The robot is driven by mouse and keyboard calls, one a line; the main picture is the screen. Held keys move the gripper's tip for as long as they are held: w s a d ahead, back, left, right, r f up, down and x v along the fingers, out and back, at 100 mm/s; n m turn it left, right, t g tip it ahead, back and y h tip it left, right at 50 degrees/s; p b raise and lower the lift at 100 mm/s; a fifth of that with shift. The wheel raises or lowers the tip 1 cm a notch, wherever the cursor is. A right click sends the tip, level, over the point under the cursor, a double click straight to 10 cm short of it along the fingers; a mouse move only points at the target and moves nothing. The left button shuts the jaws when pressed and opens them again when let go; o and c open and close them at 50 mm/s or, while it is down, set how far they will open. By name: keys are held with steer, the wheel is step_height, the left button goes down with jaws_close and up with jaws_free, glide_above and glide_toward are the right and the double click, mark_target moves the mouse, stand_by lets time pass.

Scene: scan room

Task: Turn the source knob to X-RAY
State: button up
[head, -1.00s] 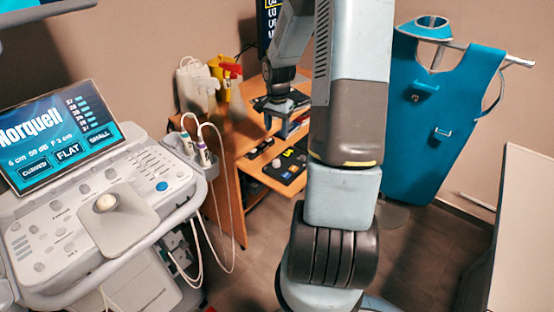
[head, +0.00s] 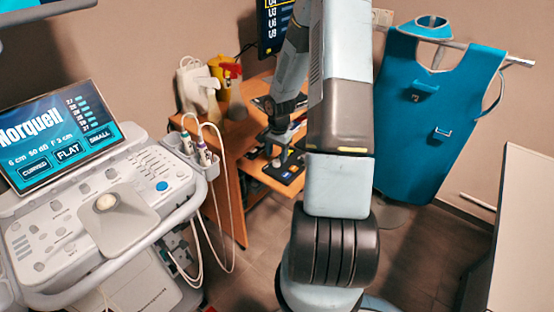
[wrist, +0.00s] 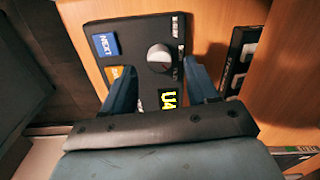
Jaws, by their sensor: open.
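The source knob (wrist: 159,57) is a round silvery knob on a black control box (wrist: 140,30) in the wrist view. White lettering that seems to read X-RAY stands at its upper right; other lettering beside it is partly hidden. The box also has a blue NEXT button (wrist: 106,44), an orange button (wrist: 118,73) and a small display with yellow characters (wrist: 168,98). My gripper (wrist: 158,78) is open, with its fingers on either side below the knob and no contact visible. In the head view my gripper (head: 275,160) is over the box (head: 287,172) on the desk's lower shelf.
A second dark panel (wrist: 238,60) lies right of the box. In the head view, the wooden desk (head: 228,160) holds yellow and white containers. The ultrasound console (head: 100,210) stands at left, and a blue apron (head: 425,110) hangs at right.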

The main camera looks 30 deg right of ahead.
mark_target(276, 161)
steer(key=shift+w+f, duration=0.1)
steer(key=shift+f, duration=1.5)
steer(key=c, duration=1)
steer(key=shift+c, duration=0.3)
